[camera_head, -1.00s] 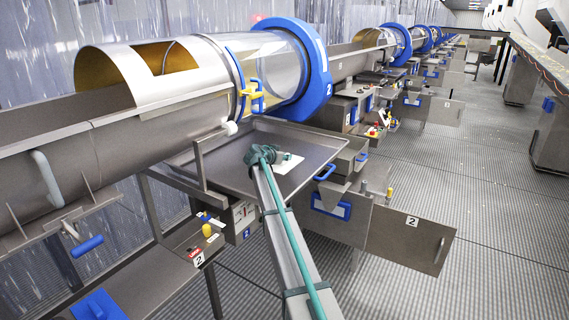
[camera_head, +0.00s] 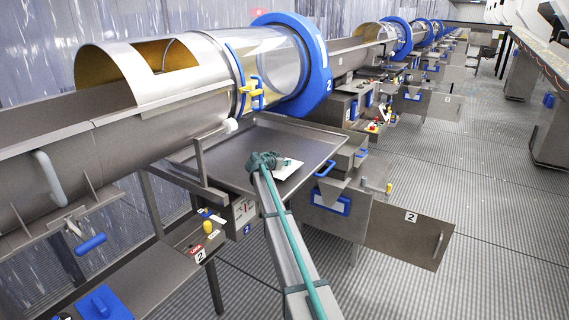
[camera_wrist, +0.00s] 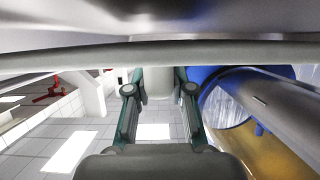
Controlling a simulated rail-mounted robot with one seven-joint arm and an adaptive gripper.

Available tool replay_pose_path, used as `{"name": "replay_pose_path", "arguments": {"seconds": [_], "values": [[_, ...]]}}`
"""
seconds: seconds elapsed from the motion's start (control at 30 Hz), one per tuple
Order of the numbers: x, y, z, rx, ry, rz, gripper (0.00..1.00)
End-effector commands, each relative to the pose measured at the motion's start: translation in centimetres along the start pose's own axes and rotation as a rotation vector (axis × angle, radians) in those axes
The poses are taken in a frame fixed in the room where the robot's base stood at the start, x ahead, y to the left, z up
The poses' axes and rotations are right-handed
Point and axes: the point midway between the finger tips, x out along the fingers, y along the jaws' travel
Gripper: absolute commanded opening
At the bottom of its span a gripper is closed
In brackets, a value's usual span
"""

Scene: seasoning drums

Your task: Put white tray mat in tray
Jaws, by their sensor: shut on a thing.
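The white tray mat (camera_head: 288,169) shows as a small white patch just right of my gripper (camera_head: 264,162) in the head view. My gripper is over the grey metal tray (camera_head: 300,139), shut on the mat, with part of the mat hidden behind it. The mat appears within the tray's outline, near its front side. I cannot tell whether it touches the tray floor. In the wrist view, my gripper's two green fingers (camera_wrist: 159,100) show with a gap between them. The mat cannot be made out clearly there.
A clear drum with a blue ring (camera_head: 318,70) stands behind the tray. A metal post and bar (camera_head: 200,160) rise at the tray's left. A blue handle (camera_head: 326,169) and an open panel marked 2 (camera_head: 410,232) are at right. Grated floor lies clear beyond.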

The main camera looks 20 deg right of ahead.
Motion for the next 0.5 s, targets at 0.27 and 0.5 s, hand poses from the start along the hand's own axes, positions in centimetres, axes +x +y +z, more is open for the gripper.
{"name": "replay_pose_path", "arguments": {"seconds": [0.27,0.5], "values": [[0.22,0.0,0.52,0.0,0.0,0.0,0.0],[0.39,0.03,1.01,0.0,-0.001,0.001,0.0]]}}
